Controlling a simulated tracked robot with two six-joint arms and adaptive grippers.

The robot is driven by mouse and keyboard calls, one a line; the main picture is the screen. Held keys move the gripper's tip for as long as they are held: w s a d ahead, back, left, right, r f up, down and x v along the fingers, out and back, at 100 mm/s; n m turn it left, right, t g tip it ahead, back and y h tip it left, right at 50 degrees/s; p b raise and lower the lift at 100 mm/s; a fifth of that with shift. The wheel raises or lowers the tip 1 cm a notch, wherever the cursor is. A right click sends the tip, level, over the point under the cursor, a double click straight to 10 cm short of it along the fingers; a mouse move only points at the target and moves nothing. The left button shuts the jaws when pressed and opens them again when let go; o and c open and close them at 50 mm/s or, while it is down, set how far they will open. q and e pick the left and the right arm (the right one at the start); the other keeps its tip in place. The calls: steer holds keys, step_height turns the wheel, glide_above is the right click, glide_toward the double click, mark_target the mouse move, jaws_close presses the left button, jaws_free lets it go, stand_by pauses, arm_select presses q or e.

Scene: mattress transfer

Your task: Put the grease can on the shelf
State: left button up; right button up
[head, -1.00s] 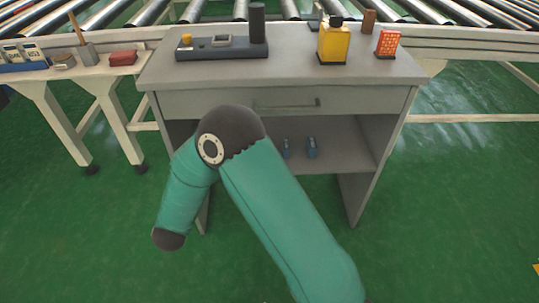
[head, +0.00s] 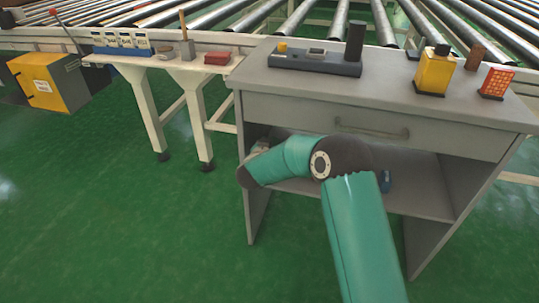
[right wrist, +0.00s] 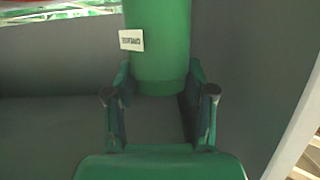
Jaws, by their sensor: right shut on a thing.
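A green can with a white label (right wrist: 160,50) is in the right wrist view, between the fingers of my right gripper (right wrist: 158,92). The gripper is shut on it. A grey surface lies around and below the can; I cannot tell whether the can touches it. In the head view my right arm reaches left across the front of the grey desk, and the can cannot be made out there. The desk's open lower shelf (head: 425,205) is under the drawer, partly hidden by my arm. My left gripper is not in view.
The grey desk (head: 290,95) carries a black device (head: 315,64), a yellow can (head: 435,72) and a red box (head: 497,82). A blue item (head: 386,181) stands on the shelf. A pale bench (head: 160,65) and a yellow cabinet (head: 50,82) are left. Green floor is clear.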

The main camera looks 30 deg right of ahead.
steer(key=shift+w+d, duration=0.35)
steer(key=shift+d, duration=0.1)
step_height(320, 180, down, 4)
steer(key=b, duration=0.2)
steer(key=shift+w+r+b, duration=0.1)
steer(key=shift+r+b, duration=0.15)
steer(key=shift+b, duration=0.15)
steer(key=o, duration=1.5)
